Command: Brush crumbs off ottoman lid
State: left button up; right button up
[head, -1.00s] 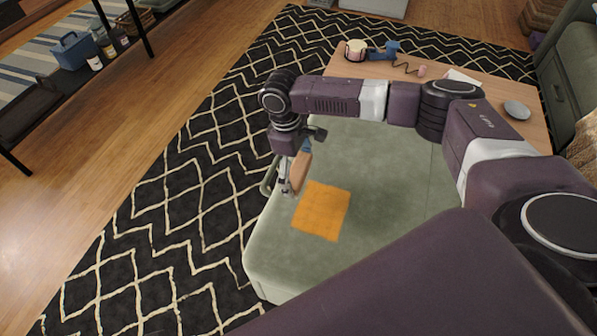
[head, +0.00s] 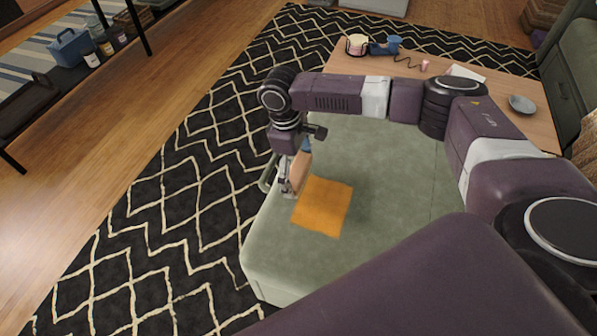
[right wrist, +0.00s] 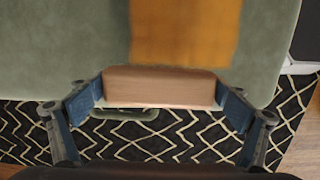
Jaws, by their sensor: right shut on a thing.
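The ottoman (head: 390,190) has a pale green lid with an orange square patch (head: 325,207) on it, which looks like a cloth. The patch also shows at the top of the right wrist view (right wrist: 185,30). My right gripper (head: 298,172) is at the lid's left edge, just left of the patch. It is shut on a wooden brush block (right wrist: 160,87), gripped at both ends by its blue pads. The block is close to the lid; I cannot tell whether it touches. I can make out no crumbs. My left gripper is not in view.
A handle (head: 267,173) sticks out from the ottoman's left side. A wooden table (head: 450,105) with a cup, a grey dish and small items stands behind. A black patterned rug (head: 170,220) lies around. A low shelf (head: 90,75) is at the upper left.

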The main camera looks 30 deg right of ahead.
jog(key=shift+f, duration=1)
dwell(0.7)
jog(key=shift+s+d+r+p, duration=0.2)
jog(key=shift+s+d+p, duration=0.2)
jog(key=shift+p, duration=0.5)
jog(key=s+d+p, duration=0.1)
jog(key=s+p, duration=0.1)
jog(key=shift+d+f+p, duration=0.1)
jog(key=shift+d+p, duration=0.25)
jog(key=shift+p, duration=0.05)
jog(key=shift+s+d+p, duration=0.55)
jog(key=shift+s+p, duration=0.05)
jog(key=shift+p, duration=0.25)
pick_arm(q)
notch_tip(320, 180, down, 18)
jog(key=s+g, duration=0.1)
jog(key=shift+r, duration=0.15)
pick_arm(e)
jog(key=shift+s+d+f, duration=0.1)
jog(key=shift+s+d, duration=0.1)
jog(key=shift+s, duration=0.05)
pick_arm(q)
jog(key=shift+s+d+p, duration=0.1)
jog(key=shift+p, duration=0.2)
